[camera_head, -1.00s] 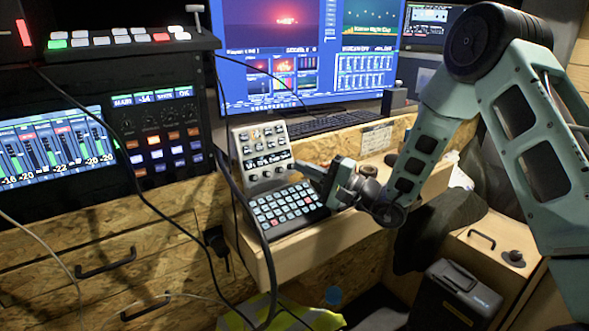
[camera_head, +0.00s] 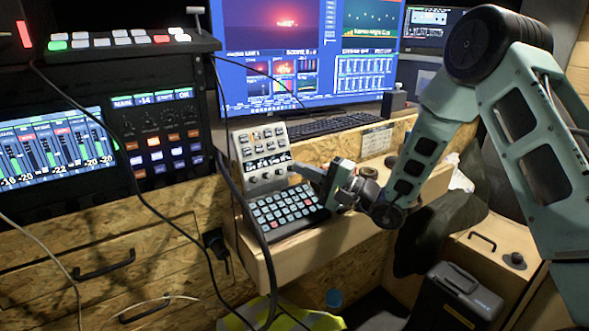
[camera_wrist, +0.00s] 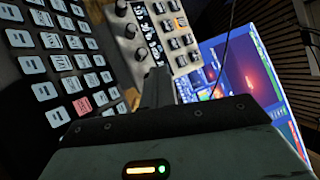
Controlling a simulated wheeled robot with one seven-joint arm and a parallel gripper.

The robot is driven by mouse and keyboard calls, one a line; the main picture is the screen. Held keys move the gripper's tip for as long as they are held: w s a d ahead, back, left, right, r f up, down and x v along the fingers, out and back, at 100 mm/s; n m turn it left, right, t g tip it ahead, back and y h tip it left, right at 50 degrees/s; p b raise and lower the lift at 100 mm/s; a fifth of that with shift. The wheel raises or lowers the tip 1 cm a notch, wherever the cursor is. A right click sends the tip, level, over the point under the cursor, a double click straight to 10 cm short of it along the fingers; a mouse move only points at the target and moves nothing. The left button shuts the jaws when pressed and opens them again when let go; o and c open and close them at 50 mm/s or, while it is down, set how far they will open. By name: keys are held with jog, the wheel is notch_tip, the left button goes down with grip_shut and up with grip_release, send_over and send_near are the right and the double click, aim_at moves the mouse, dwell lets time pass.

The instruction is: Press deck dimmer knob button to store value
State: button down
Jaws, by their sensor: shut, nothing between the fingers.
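The deck (camera_head: 262,158) is a light grey tilted panel with buttons, a dark display strip and a row of knobs along its lower edge. In the wrist view the deck (camera_wrist: 172,48) is at the top, with its dark knobs (camera_wrist: 130,31) in a slanting row. My gripper (camera_head: 300,169) is at the deck's lower right, close to the right end of the knob row. Its fingers (camera_wrist: 157,86) are shut and empty, pointing at the deck's lower edge. They hide part of that edge, and I cannot tell whether they touch a knob.
A black keypad (camera_head: 285,210) with pale keys lies in front of the deck, just below my gripper. A keyboard (camera_head: 330,122) and large monitor (camera_head: 300,50) are behind. A mixer rack (camera_head: 160,140) stands at left. Black cables (camera_head: 262,240) hang in front of the wooden shelf.

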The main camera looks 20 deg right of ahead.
jog(key=shift+s+d+r, duration=0.15)
jog(key=shift+s+r, duration=0.1)
jog(key=shift+s, duration=0.3)
jog(key=shift+s+d+r, duration=0.25)
jog(key=shift+s+r, duration=0.1)
jog(key=shift+s, duration=0.35)
jog(key=shift+s+d+r, duration=0.25)
jog(key=shift+s+r, duration=0.05)
jog(key=shift+s, duration=0.45)
jog(key=shift+s+d+r, duration=0.25)
jog(key=shift+s+r, duration=0.1)
jog(key=shift+s, duration=0.35)
